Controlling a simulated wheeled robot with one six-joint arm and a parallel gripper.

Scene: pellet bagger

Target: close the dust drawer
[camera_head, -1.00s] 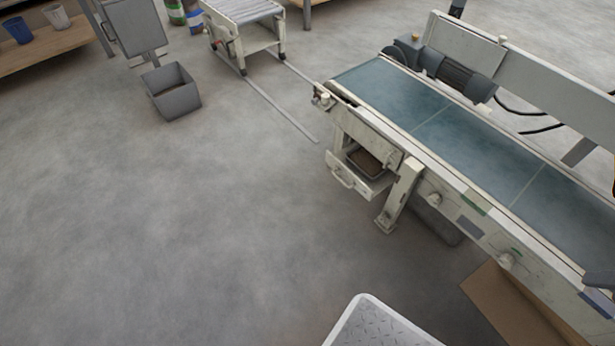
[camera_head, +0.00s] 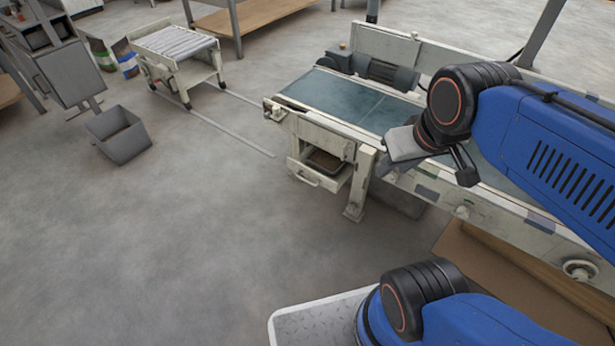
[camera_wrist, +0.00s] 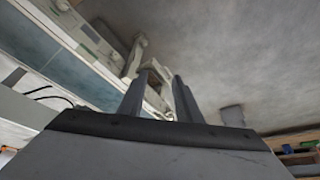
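The dust drawer (camera_head: 318,180) is a pale box with a handle on its front, under the near end of the conveyor. It stands pulled out, and brown dust shows inside. My gripper (camera_wrist: 159,80) has its two grey fingers apart with nothing between them. In the head view my arm reaches in from the right, and its wrist hangs over the conveyor belt, to the right of the drawer and apart from it. In the wrist view, pale frame parts show beyond the fingers; I cannot tell the drawer clearly there.
The conveyor belt (camera_head: 345,105) runs above the drawer, with a frame leg (camera_head: 360,185) just right of it. A grey bin (camera_head: 119,135) and a roller table (camera_head: 176,45) stand at the back left. The floor in front and left of the drawer is clear.

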